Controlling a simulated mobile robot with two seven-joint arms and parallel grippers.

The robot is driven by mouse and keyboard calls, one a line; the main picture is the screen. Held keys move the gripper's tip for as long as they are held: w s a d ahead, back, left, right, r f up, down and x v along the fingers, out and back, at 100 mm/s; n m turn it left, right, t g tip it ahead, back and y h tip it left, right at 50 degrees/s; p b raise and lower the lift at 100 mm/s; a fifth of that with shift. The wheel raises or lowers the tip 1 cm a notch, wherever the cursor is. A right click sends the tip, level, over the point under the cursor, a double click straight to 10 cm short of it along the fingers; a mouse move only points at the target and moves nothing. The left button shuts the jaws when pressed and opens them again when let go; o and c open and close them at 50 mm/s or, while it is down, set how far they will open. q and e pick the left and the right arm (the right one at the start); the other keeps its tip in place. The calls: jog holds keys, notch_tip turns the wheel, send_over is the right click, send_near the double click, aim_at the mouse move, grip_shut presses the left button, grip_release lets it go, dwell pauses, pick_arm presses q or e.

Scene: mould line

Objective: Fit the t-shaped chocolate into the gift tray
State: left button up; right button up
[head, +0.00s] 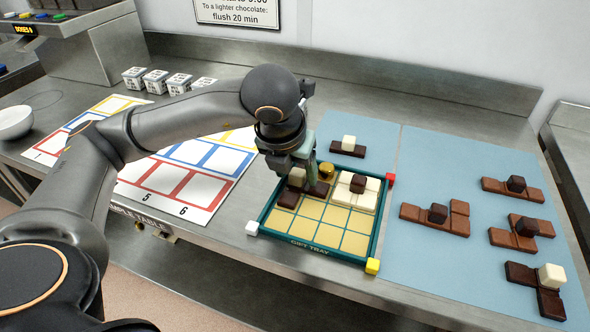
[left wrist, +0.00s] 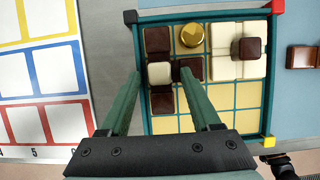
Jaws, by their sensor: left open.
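The dark T-shaped chocolate (head: 288,200) lies in the back left cells of the gift tray (head: 312,256), with a white cube knob on top. In the left wrist view, the chocolate (left wrist: 161,102) shows three cells in a column and one to the right of the middle. Whether it sits fully down is hard to tell. My left gripper (head: 308,185) is at the piece, partly hiding it in the head view. In the left wrist view its open fingers (left wrist: 158,74) stand either side of the white knob, with gaps. My right gripper is not clearly visible.
A white piece (head: 342,197) with a dark knob fills the tray's back right. A gold knob (head: 326,170) stands between the pieces. The tray's front cells are empty. Several brown and dark chocolates (head: 437,213) lie on the blue mat (head: 410,255) to the right.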

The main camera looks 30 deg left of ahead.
pick_arm(q)
jog(key=shift+r, duration=0.2)
jog(key=p+v, duration=0.3)
jog(key=v, duration=0.9)
pick_arm(e)
jog(key=shift+s+d+r, duration=0.15)
jog(key=shift+d+r, duration=0.65)
jog(key=shift+r, duration=0.05)
pick_arm(q)
jog(key=shift+s+f, duration=0.1)
